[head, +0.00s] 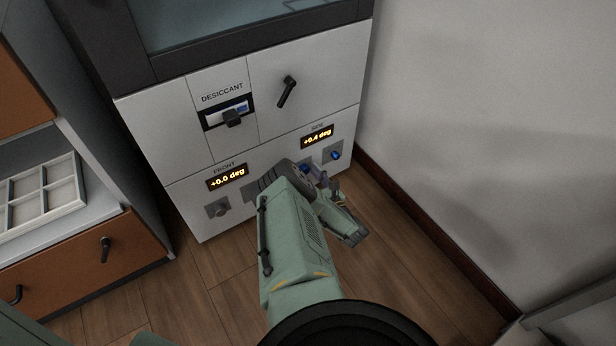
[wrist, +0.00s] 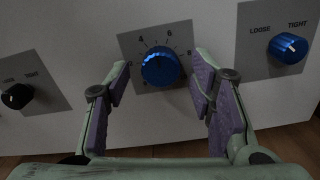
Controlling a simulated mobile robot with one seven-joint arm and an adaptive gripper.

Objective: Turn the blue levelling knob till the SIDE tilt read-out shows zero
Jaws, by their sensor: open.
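The blue levelling knob (wrist: 161,67) sits on a grey plate with a numbered scale, in the middle of the wrist view. My gripper (wrist: 160,82) is open, with one purple-padded finger on each side of the knob and gaps between pads and knob. In the head view my gripper (head: 320,178) is at the lower right of the white cabinet front and largely covers this knob. The SIDE read-out (head: 317,136) shows +0.4 deg; its label is hard to read. The FRONT read-out (head: 227,178) shows +0.0 deg.
A second blue knob (wrist: 288,47), marked LOOSE and TIGHT, is right of the levelling knob. A black knob (wrist: 17,96) is at left. A desiccant drawer (head: 228,114) and a black handle (head: 287,91) are above. A wall (head: 470,120) stands at right.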

